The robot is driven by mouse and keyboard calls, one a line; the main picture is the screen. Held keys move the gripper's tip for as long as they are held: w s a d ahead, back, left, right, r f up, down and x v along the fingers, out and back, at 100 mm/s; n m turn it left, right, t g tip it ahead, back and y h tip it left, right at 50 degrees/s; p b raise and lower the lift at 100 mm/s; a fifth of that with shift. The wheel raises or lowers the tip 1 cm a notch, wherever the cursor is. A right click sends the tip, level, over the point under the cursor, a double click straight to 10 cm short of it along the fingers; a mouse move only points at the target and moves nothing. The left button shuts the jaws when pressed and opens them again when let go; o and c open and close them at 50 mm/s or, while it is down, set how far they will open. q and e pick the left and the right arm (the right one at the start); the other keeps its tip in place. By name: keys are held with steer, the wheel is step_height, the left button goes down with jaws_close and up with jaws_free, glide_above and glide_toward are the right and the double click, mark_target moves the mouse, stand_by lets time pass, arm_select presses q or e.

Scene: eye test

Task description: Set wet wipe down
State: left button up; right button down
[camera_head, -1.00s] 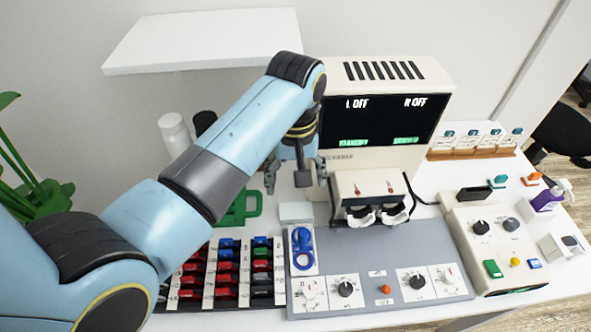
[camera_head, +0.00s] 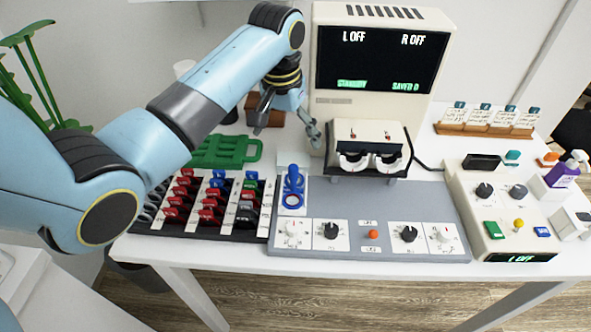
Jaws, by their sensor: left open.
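My left gripper (camera_head: 288,122) hangs open above the table, left of the eyepiece unit (camera_head: 370,134), with its fingers apart. I see nothing between the fingers. I cannot make out a wet wipe anywhere in the head view; the arm and gripper hide part of the table behind them. The eyepiece unit is cream with two round white-lined cups and stands in front of the screen machine (camera_head: 325,85). Its screen reads L OFF and R OFF. My right gripper is not in view.
A rack of coloured pieces (camera_head: 215,196) and a green tray (camera_head: 200,152) are at left. A control box (camera_head: 452,180) and a purple bottle (camera_head: 563,174) are at right.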

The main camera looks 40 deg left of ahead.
mark_target(293, 160)
arm_select(q)
steer(key=shift+f, duration=1.15)
steer(key=shift+w+d+f, duration=0.1)
steer(key=shift+d+f, duration=0.05)
steer(key=shift+f, duration=0.15)
steer(key=f, duration=0.5)
steer(key=shift+w+d+b, duration=0.2)
steer(key=shift+w+b, duration=0.1)
steer(key=shift+w, duration=0.05)
steer(key=c, duration=0.7)
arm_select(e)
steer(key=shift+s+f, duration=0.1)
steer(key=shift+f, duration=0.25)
arm_select(q)
steer(key=shift+r, duration=0.1)
steer(key=shift+c, duration=0.3)
